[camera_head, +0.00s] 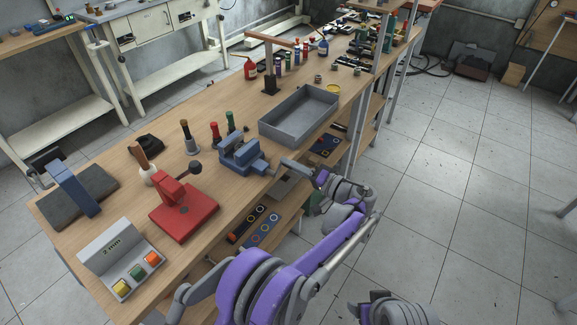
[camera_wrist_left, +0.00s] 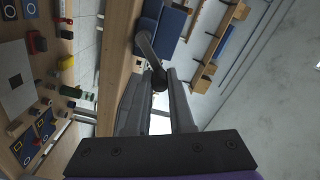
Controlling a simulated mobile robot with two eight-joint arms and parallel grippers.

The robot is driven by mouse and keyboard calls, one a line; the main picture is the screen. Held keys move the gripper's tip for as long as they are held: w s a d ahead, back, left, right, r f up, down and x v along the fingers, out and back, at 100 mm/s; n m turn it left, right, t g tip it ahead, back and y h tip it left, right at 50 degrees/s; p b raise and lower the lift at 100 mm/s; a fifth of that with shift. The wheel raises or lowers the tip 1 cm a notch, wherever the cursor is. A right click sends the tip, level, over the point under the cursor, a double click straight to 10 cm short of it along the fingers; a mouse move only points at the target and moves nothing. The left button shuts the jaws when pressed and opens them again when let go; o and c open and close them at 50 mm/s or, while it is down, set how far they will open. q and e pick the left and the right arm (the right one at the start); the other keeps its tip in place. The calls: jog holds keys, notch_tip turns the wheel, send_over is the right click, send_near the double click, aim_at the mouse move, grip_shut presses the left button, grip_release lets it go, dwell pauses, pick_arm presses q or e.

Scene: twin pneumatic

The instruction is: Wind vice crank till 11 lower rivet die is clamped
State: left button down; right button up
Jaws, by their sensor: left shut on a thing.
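The blue vice (camera_head: 238,152) stands at the front edge of the wooden bench, and its blue body also shows at the top of the left wrist view (camera_wrist_left: 168,28). Its grey crank (camera_wrist_left: 147,46) slants down to a dark handle end (camera_wrist_left: 159,80) between my left fingers. My left gripper (camera_head: 287,164) is at the front of the vice, shut on the crank handle, and it also shows in the left wrist view (camera_wrist_left: 157,98). I cannot make out a rivet die in the vice jaws.
A grey metal tray (camera_head: 300,117) stands right of the vice. Left of it are a red press (camera_head: 184,208), a button box (camera_head: 122,262) and several handled tools. A lower shelf holds blue and dark plates (camera_head: 262,231). Open floor lies right of the bench.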

aim_at(279, 177)
pick_arm(q)
jog(key=f+m+b, duration=0.1)
jog(key=f+m, duration=0.1)
jog(key=m, duration=0.3)
jog(key=f+m+b, duration=0.2)
jog(key=m, duration=0.3)
jog(key=f+m+b, duration=0.1)
jog(key=m, duration=0.4)
jog(key=shift+w+d+f, duration=0.1)
jog(key=shift+w+f, duration=0.15)
jog(key=shift+f, duration=0.15)
jog(key=shift+s+a+f+m+b, duration=0.1)
jog(key=shift+s+f+m+b, duration=0.1)
jog(key=shift+m, duration=0.6)
jog(key=shift+s+a+f+m+b, duration=0.15)
jog(key=shift+m+b, duration=0.1)
jog(key=shift+m, duration=0.55)
jog(key=shift+s+a+f+m+b, duration=0.1)
jog(key=shift+s+f+m+b, duration=0.1)
jog(key=shift+m, duration=0.6)
jog(key=c, duration=0.8)
grip_release()
